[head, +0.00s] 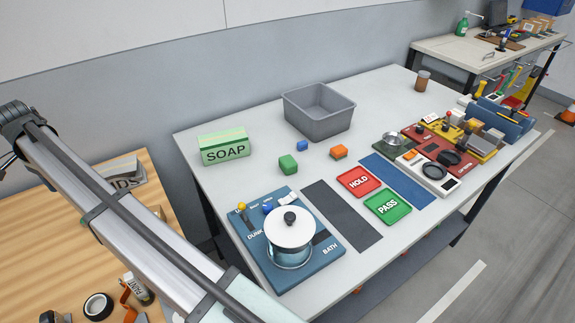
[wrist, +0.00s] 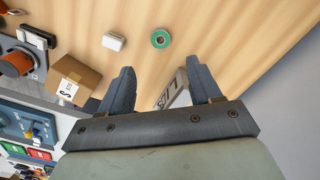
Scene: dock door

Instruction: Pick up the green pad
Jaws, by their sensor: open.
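The green pad (head: 388,206), a flat square marked PASS, lies on the light grey table (head: 235,185). It is just in front of the red HOLD pad (head: 359,180) and nothing covers it. My gripper (wrist: 161,72) shows in the wrist view with its two fingers spread and nothing between them. It is above a wooden surface, away from the green pad. The head view shows my arm at the left but not the gripper. Small green and red patches are at the lower left of the wrist view; I cannot tell if they are the pads.
A blue board with a lidded pot (head: 290,228) stands left of the pad, past a dark strip (head: 341,215). A grey bin (head: 318,112) stands at the back. The wrist view shows a cardboard box (wrist: 76,78).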

